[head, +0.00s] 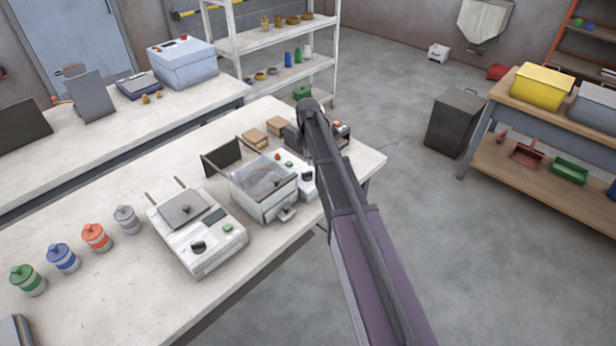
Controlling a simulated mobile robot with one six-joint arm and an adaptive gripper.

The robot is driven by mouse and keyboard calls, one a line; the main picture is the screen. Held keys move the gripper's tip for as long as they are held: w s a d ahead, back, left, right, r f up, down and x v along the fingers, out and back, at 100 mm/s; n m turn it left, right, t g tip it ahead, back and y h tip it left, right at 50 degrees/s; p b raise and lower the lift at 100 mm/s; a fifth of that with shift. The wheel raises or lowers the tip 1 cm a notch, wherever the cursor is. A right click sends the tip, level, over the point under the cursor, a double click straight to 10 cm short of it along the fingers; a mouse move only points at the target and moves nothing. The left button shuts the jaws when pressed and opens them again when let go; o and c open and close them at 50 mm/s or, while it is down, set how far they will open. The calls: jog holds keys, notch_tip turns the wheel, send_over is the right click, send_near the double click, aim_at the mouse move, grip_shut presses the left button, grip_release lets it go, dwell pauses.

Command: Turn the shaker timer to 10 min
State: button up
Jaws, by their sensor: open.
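Two white machines with dark dials stand on the near bench; I cannot tell for certain which is the shaker. The front one (215,258) has a grey plate on top, two thin upright rods, a black dial (198,247), a dark display and a green button. The one behind it (265,205) has a clear-topped box and a side panel with red and green buttons and a dark dial (307,175), close to my arm's left edge. The dial markings are too small to read. My arm reaches over the bench's right end; my gripper's fingers are hidden.
Several lidded jars (95,238) stand left on the near bench (110,300). A small red-buttoned device (340,130) sits behind my arm, and brown blocks (255,137) lie at the back.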

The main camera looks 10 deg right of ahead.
aim_at(308, 172)
jog(key=shift+f+b, duration=3.25)
jog(key=shift+f, duration=0.3)
grip_shut()
